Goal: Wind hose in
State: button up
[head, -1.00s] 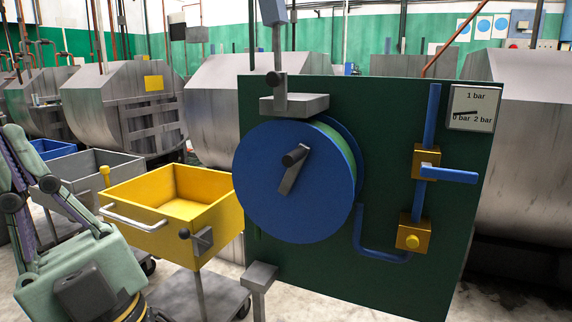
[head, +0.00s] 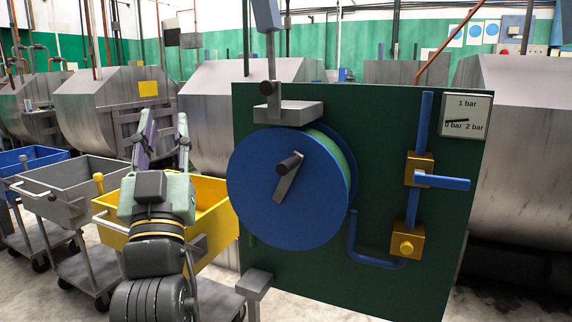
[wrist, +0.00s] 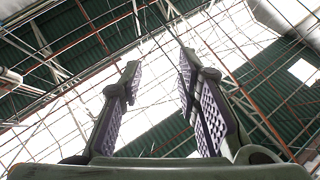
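The hose reel is a blue drum (head: 255,205) on a dark green panel (head: 390,130). A grey crank with a dark knob (head: 289,164) is on its face. A green band of hose (head: 335,150) shows behind the drum's front disc. My gripper (head: 165,135) points up in front of the yellow cart, left of the drum and apart from it. In the wrist view its two purple-padded fingers (wrist: 158,100) stand apart with nothing between them, and only the roof shows beyond.
A blue-handled valve (head: 440,181) and a gauge (head: 466,116) reading near 0 bar are on the panel's right. A yellow cart (head: 215,190), a grey cart (head: 70,185) and a blue cart (head: 30,160) stand at left. A grey bracket (head: 288,113) sits above the drum.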

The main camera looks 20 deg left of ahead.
jog(key=shift+o, duration=1.2)
jog(key=w+d+f+m+h, duration=0.4)
jog(key=w+f+m+h, duration=0.1)
jog(key=w+h, duration=0.5)
jog(key=shift+d+m+h, duration=0.35)
jog(key=shift+m+h, duration=0.05)
jog(key=shift+m, duration=0.4)
jog(key=m+g+h, duration=0.3)
jog(key=h, duration=0.1)
send_near(287, 165)
jog(key=w+a, duration=0.1)
jog(key=shift+g, duration=0.3)
jog(key=w+p, duration=0.3)
jog(key=w, duration=0.8)
jog(key=shift+w+f+p, duration=0.1)
jog(key=shift+f+p, duration=0.05)
jog(key=shift+p, duration=0.2)
grip_shut()
